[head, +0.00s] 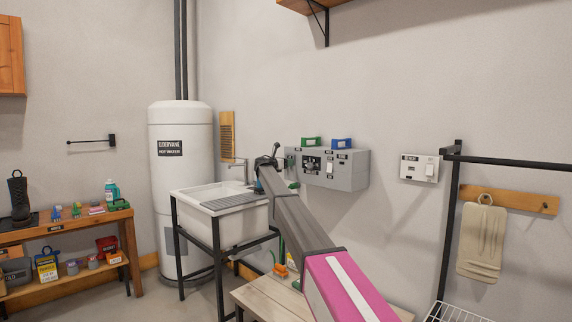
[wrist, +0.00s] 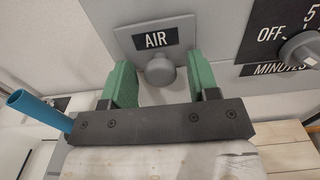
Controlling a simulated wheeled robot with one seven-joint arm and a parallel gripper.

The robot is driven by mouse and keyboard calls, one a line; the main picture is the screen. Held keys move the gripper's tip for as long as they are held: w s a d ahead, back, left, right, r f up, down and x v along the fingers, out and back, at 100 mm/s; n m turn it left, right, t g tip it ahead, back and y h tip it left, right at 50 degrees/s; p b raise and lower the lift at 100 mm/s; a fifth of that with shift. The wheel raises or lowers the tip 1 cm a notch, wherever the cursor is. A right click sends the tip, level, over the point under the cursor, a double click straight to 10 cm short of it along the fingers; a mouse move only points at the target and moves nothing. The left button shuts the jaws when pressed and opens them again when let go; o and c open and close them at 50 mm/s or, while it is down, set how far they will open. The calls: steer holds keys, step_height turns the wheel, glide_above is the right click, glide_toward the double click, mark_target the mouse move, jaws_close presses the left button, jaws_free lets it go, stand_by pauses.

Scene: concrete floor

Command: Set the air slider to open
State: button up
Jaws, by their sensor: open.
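The air slider shows in the wrist view as a round grey knob (wrist: 160,70) on a grey plate, just below a black AIR label (wrist: 156,40). My gripper (wrist: 158,82) is open, with one green finger on each side of the knob. I see gaps between the fingers and the knob; contact is not visible. The track of the slider is hidden or too unclear to read its setting. In the head view, my gripper is at the left end of the grey control box (head: 345,172), and my arm hides much of that area.
A dial (wrist: 300,48) marked OFF and MINUTES is right of the air plate. A blue cylinder (wrist: 38,110) is at the left in the wrist view. In the head view, a sink (head: 235,215) stands left of my arm, and a wall switch panel (head: 420,167) is to the right.

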mark_target(291, 171)
steer(key=shift+c, duration=0.4)
jaws_close()
steer(key=shift+f, duration=2.75)
steer(key=shift+o, duration=0.4)
jaws_free()
steer(key=v, duration=1)
steer(key=shift+s+a, duration=0.25)
steer(key=shift+s, duration=0.05)
